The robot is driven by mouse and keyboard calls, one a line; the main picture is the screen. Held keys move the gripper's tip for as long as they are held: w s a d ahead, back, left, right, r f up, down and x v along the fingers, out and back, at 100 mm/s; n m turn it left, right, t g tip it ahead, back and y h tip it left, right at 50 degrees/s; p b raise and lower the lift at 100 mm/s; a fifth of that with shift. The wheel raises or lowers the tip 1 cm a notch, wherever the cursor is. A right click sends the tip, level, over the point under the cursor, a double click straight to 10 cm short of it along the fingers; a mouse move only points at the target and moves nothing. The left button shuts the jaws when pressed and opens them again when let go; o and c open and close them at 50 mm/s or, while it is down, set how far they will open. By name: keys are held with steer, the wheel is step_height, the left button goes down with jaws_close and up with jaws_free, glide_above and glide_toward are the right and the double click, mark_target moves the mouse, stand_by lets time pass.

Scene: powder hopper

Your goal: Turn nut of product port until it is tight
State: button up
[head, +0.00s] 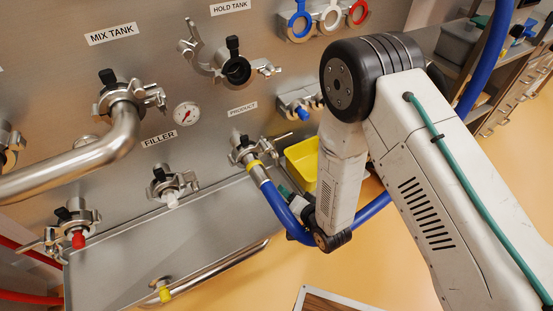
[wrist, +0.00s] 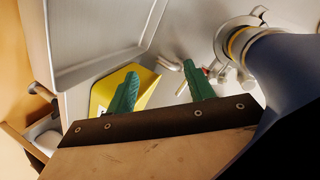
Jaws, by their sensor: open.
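The product port (head: 243,150) is on the steel panel under the PRODUCT label, with a clamp around it and a blue hose (head: 280,208) with a yellow band joined to it. The clamp's nut (head: 281,138) appears as a small metal piece sticking out to the right of the port. In the wrist view the clamp (wrist: 222,72) is at the upper right. A thin metal rod (wrist: 182,89) shows between the fingers, nearer the right one; I cannot tell if it is part of the nut. My gripper (wrist: 161,87) is open and empty, its green fingers apart, below the port.
The blue hose hangs close beside my gripper, at the right in the wrist view. A yellow bin (head: 301,160) is behind my arm. A steel tray (head: 150,240) with a handrail juts out at the lower left. Other clamped ports, such as FILLER (head: 170,183), are left of the product port.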

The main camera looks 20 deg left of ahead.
mark_target(275, 158)
step_height(275, 158, up, 8)
steer(key=w+a+m+t+y, duration=0.2)
steer(key=t+y, duration=0.1)
steer(key=x, duration=0.7)
steer(key=shift+f, duration=0.25)
steer(key=c, duration=0.7)
